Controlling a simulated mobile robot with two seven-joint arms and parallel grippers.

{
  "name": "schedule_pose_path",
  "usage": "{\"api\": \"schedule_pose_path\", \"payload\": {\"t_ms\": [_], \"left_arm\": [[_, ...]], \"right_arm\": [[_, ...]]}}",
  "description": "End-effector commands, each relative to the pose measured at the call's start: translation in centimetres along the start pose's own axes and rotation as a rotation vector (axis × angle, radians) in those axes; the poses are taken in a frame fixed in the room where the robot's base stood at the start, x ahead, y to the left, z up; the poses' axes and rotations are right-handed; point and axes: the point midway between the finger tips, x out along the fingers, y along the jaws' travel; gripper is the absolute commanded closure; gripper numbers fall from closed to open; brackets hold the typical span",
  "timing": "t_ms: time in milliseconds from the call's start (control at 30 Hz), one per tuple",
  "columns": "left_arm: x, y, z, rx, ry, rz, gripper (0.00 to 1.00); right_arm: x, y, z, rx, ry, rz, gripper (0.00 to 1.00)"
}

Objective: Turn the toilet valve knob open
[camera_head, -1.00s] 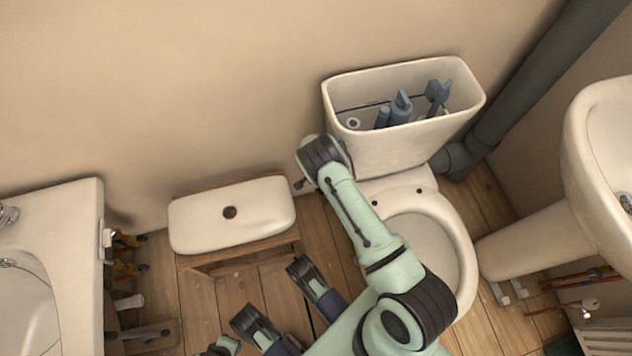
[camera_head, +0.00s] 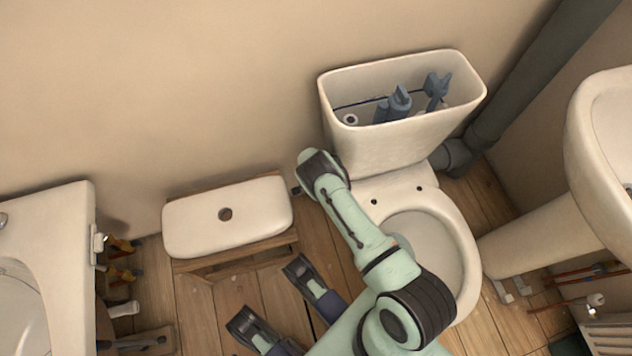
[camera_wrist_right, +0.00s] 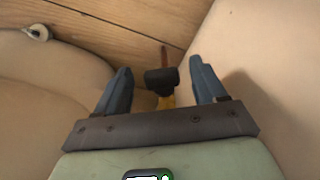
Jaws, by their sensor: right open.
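The valve knob (camera_wrist_right: 161,80) is black, with a yellow part below it and a thin copper-coloured pipe behind it. In the right wrist view it lies between the fingers of my right gripper (camera_wrist_right: 158,88). That gripper is open, with a gap on each side of the knob; contact cannot be made out. In the head view my right arm reaches down beside the toilet (camera_head: 459,232), and its gripper is hidden. My left gripper (camera_head: 281,306) is open and empty over the floor at the bottom of the head view. I cannot tell how far the knob is turned.
The open cistern (camera_head: 395,150) holds grey-blue parts. Its white lid (camera_head: 185,225) lies on a wooden stool (camera_head: 240,258) to the left. Pale surfaces flank my right gripper closely.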

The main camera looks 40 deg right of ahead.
Motion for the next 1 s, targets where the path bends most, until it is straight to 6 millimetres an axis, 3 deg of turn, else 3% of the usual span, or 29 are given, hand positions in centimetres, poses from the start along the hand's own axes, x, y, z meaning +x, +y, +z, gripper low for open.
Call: {"api": "schedule_pose_path", "payload": {"t_ms": [33, 167, 200, 967, 1000], "left_arm": [[0.00, 0.01, 0.00, 0.000, 0.000, 0.000, 1.00], [0.00, 0.02, -0.01, 0.001, 0.001, 0.000, 1.00], [-0.01, 0.03, -0.01, 0.001, 0.001, 0.001, 1.00], [-0.01, 0.05, -0.04, 0.001, 0.002, 0.001, 1.00], [-0.01, 0.05, -0.04, 0.001, 0.001, 0.001, 1.00]], "right_arm": [[-0.01, 0.00, 0.00, 0.000, 0.000, 0.000, 0.40], [-0.02, 0.00, 0.01, 0.000, 0.000, 0.000, 0.82], [-0.02, 0.00, 0.02, 0.000, 0.000, 0.000, 0.86], [0.00, -0.38, 0.10, -0.001, 0.000, 0.123, 0.86], [0.00, -0.38, 0.10, -0.001, -0.001, 0.123, 0.46]]}}
